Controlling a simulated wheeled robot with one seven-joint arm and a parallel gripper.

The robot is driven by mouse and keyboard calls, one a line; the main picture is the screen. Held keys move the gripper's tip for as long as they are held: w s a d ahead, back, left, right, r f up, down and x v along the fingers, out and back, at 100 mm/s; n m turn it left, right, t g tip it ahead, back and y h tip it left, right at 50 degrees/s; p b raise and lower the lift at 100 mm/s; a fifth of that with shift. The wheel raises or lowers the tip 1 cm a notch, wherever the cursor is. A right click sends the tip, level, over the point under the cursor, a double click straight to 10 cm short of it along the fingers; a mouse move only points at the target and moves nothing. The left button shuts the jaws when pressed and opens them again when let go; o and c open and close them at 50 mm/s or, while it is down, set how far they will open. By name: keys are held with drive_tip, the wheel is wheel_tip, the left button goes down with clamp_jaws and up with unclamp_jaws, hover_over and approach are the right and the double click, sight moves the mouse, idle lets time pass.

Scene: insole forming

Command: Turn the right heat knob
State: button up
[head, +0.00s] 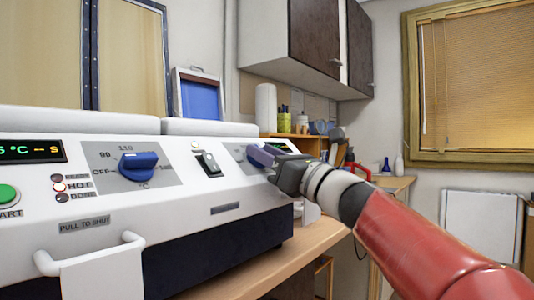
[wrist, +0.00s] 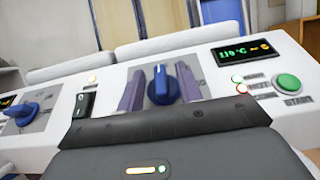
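The right heat knob (wrist: 160,84) is blue, on a grey dial plate, and stands between my two fingers in the wrist view. Its ridge points roughly up the panel. My gripper (wrist: 161,92) has purple-grey fingers, one on each side of the knob. A gap shows between the left finger and the knob; the right finger is close, and I cannot tell whether it touches. In the head view my gripper (head: 262,156) is at the right end of the white machine panel and hides most of this knob.
The left knob (head: 138,165) sits on its own dial plate, with a rocker switch (head: 208,163) between the two. The right display (wrist: 244,48) reads about 119 °C, beside a green START button (wrist: 288,83). A white handle (head: 90,255) juts out at the front left.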

clamp_jaws()
drive_tip(key=shift+n+g+y, duration=0.3)
drive_tip(key=n+g+y, duration=0.1)
drive_tip(key=n+g, duration=0.1)
drive_tip(key=n+g+y+p, duration=0.1)
drive_tip(key=n+g, duration=0.1)
drive_tip(key=g, duration=0.1)
drive_tip(key=n+g+y, duration=0.1)
drive_tip(key=n+g, duration=0.1)
drive_tip(key=n, duration=0.1)
drive_tip(key=shift+w+d+g, duration=0.15)
drive_tip(key=shift+w+g, duration=0.1)
drive_tip(key=shift+g, duration=0.05)
drive_tip(key=n+g, duration=0.5)
drive_tip(key=shift+w, duration=0.1)
drive_tip(key=shift+n+g+h, duration=0.4)
drive_tip(key=shift+n+g, duration=0.3)
drive_tip(key=shift+g, duration=0.3)
drive_tip(key=shift+r+n+g+h, duration=0.15)
drive_tip(key=shift+n+g+h, duration=0.45)
drive_tip(key=shift+n+g, duration=0.65)
